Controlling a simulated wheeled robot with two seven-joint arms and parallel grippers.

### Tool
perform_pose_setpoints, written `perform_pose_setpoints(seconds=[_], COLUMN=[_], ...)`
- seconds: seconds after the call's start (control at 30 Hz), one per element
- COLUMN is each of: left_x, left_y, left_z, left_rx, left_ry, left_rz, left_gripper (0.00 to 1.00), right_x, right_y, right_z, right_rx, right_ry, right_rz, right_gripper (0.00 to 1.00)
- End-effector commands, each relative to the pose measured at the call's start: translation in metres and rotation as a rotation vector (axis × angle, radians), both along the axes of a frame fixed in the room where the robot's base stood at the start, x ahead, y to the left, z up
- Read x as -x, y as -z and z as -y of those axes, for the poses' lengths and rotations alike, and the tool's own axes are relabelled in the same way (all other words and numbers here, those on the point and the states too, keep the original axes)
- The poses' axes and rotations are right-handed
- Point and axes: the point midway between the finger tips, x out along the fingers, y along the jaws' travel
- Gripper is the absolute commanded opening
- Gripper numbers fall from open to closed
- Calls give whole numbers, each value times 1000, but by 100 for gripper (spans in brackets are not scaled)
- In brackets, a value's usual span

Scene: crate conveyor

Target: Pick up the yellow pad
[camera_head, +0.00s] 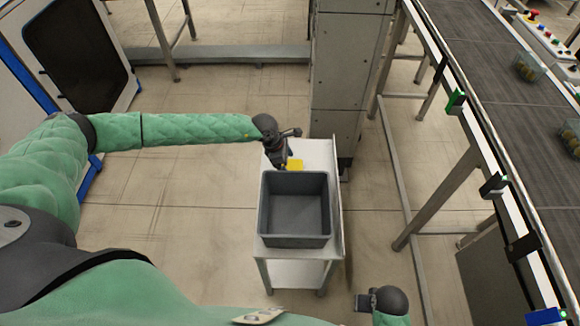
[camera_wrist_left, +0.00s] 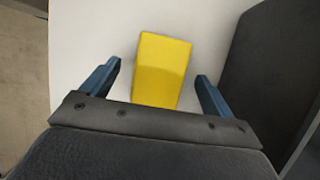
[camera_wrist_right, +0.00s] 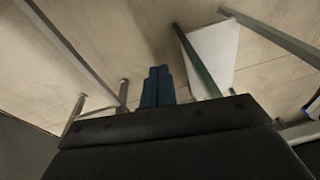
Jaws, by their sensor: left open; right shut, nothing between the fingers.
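The yellow pad (camera_head: 295,165) lies on the white top of a small cart, just behind a grey crate. In the left wrist view the yellow pad (camera_wrist_left: 162,68) shows between the two blue fingers of my left gripper (camera_wrist_left: 158,85), with a gap on each side. My left gripper (camera_head: 284,168) is open, pointing down at the pad from its left side. I cannot tell how far the fingertips are above the cart top. My right gripper (camera_head: 362,302) is low at the right of the cart. Its fingers (camera_wrist_right: 158,86) are together and empty in the right wrist view.
The empty grey crate (camera_head: 265,215) fills the cart's front half; its dark wall (camera_wrist_left: 262,70) stands close to the right of my left gripper. The white cart top (camera_head: 318,153) is bare behind the pad. A metal column (camera_head: 345,80) stands behind; a conveyor (camera_head: 480,60) runs at right.

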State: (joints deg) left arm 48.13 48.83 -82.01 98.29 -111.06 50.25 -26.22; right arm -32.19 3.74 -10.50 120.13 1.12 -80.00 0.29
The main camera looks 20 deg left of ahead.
Motion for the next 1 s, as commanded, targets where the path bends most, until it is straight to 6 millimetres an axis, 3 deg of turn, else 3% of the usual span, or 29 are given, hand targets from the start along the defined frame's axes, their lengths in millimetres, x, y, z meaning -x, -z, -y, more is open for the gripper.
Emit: perform_pose_setpoints(seconds=[0.2, 0.5, 0.77, 1.0], left_x=[-2, -2, -2, -2], left_y=[14, 17, 17, 16], left_z=[6, 6, 6, 6], left_rx=[0, 0, 0, 0], left_ry=[-1, -1, -1, -1], left_rz=[0, 0, 0, 0], left_gripper=[87, 87, 39, 38], right_x=[2, 2, 1, 1], right_y=[22, 25, 25, 25], right_z=[1, 1, 1, 1], right_rx=[4, 3, 3, 3], right_ry=[0, 0, 0, 0], right_rz=[-3, -1, 0, 0], right_gripper=[0, 0, 0, 0])
